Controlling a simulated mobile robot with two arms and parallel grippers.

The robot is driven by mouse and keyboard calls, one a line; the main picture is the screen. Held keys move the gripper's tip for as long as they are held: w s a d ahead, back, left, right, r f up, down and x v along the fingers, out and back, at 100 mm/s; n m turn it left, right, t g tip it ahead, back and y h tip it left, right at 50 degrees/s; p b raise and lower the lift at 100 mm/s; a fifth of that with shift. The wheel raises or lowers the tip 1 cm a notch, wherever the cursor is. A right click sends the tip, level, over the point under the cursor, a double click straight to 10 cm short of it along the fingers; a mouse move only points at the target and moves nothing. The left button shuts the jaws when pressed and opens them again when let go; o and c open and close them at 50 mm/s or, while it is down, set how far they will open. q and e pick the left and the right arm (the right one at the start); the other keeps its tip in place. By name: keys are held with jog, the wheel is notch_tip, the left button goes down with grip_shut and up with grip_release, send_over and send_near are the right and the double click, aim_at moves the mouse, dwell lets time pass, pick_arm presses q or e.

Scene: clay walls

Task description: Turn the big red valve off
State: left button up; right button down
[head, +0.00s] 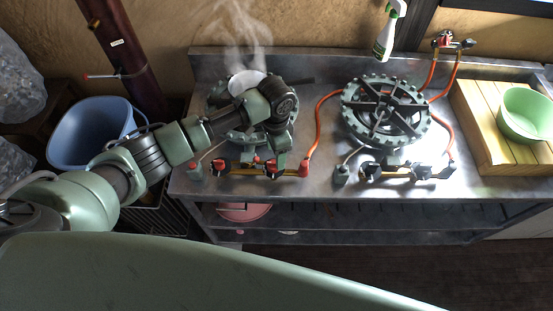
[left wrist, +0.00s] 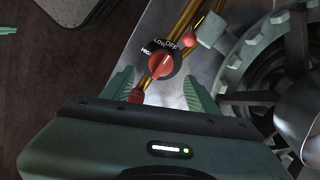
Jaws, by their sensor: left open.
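A red valve knob (left wrist: 161,65) with a black dial marked HIGH, LOW and OFF shows in the left wrist view. Its grip lies slanted; I cannot tell exactly which mark it points to. It sits just ahead of the gap between the fingers of my left gripper (left wrist: 158,84), which is open and empty. In the head view my left gripper (head: 281,163) points down at the front of the left burner (head: 222,98), over the brass pipe with red valves (head: 270,168). The gripper partly hides that row. My right gripper is not seen.
Steam rises from a white pot (head: 246,80) on the left burner, behind my arm. A second burner (head: 386,112) stands to the right, with orange hoses (head: 318,115). A spray bottle (head: 388,35) is at the back. A green bowl (head: 526,114) sits on wooden boards (head: 480,120).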

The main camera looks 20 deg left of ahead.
pick_arm(q)
jog(key=shift+d+r, duration=0.15)
jog(key=shift+r, duration=1.3)
